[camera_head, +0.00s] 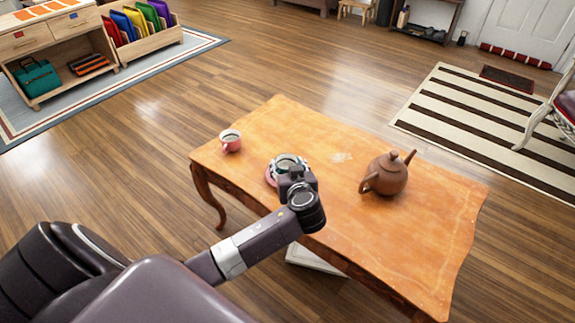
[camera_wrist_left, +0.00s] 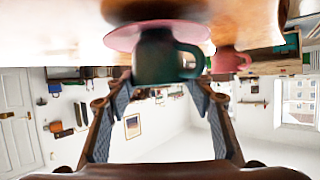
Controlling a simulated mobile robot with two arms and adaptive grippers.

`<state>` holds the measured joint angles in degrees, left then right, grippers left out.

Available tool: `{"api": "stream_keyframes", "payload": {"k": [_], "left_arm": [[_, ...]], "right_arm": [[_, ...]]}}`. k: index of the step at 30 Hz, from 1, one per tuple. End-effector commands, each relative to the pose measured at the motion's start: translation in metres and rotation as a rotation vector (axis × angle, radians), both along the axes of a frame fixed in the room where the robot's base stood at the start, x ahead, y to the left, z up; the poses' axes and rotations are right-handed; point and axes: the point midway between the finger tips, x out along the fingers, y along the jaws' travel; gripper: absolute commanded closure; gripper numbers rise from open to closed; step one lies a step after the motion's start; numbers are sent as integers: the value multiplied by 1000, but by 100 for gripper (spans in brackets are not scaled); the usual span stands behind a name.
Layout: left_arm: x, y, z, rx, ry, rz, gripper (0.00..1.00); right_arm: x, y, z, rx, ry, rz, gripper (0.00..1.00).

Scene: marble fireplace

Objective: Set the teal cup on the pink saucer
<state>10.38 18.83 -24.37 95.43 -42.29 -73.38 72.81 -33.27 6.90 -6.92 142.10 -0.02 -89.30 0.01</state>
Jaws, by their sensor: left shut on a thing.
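The teal cup (camera_wrist_left: 165,58) is upright between the fingers of my left gripper (camera_head: 291,174), which is shut on it. In the head view the cup's pale rim (camera_head: 288,160) shows just beyond the gripper. The pink saucer (camera_head: 270,178) lies on the table under the cup, mostly hidden by the cup and gripper. In the upside-down left wrist view the saucer's edge (camera_wrist_left: 118,37) shows around the cup's base. I cannot tell whether the base touches the saucer. My right gripper is not in view.
A pink cup (camera_head: 231,141) stands on the wooden table (camera_head: 330,235) to the left. A brown teapot (camera_head: 387,174) stands to the right. The far and right parts of the table are mostly clear.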

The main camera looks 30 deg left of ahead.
Motion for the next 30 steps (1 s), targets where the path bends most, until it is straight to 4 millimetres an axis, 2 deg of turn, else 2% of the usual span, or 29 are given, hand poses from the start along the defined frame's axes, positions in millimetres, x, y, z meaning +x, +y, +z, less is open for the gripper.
{"api": "stream_keyframes", "payload": {"k": [5,6,10,20,23,24,30], "left_arm": [[0,0,-1,1,-1,0,79],[0,0,-1,0,0,0,48],[0,0,-1,0,0,0,33],[0,0,0,0,0,0,33],[0,0,2,1,1,0,33],[-3,-4,4,-2,1,-2,33],[-33,-33,21,-5,1,-3,33]], "right_arm": [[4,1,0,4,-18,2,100],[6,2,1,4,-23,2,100],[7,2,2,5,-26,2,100],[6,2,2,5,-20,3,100],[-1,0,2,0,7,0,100],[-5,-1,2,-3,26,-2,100],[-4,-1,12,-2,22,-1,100]]}}
